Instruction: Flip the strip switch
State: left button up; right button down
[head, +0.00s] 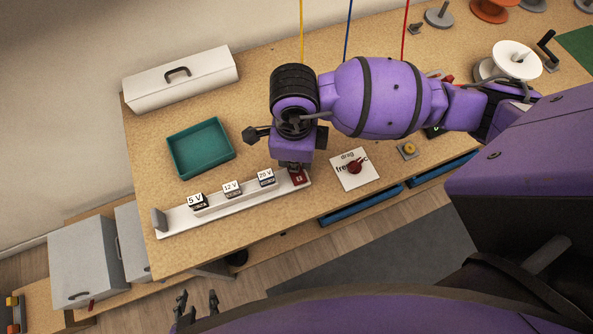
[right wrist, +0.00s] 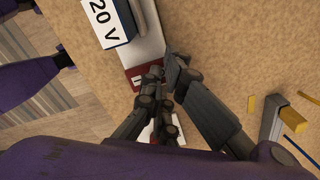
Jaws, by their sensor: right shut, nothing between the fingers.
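A long pale strip (head: 225,209) lies along the front of the table, with a red switch (head: 299,178) at its right end. My right gripper (head: 293,167) points down at the switch, its fingers shut and empty. In the right wrist view, the fingertips (right wrist: 166,72) are right beside the red switch (right wrist: 134,78) and partly cover it. I cannot tell whether they touch it, nor which way the switch is set. My left gripper (head: 197,304) is open and empty, low in the head view, away from the strip.
Blocks marked 5 V (head: 196,201), 12 V (head: 232,188) and one ending in 0 V (head: 266,178) stand on the strip. A green tray (head: 201,147) and white box (head: 181,80) lie behind.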

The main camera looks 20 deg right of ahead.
jog(key=shift+r+p, duration=1.95)
jog(key=shift+r, duration=1.5)
pick_arm(q)
jog(key=w+r+t, duration=0.1)
jog(key=w+r, duration=0.3)
jog(key=r, duration=0.2)
jog(key=shift+w, duration=0.2)
pick_arm(e)
jog(key=shift+r, duration=0.1)
pick_arm(q)
jog(key=shift+w+r, duration=0.1)
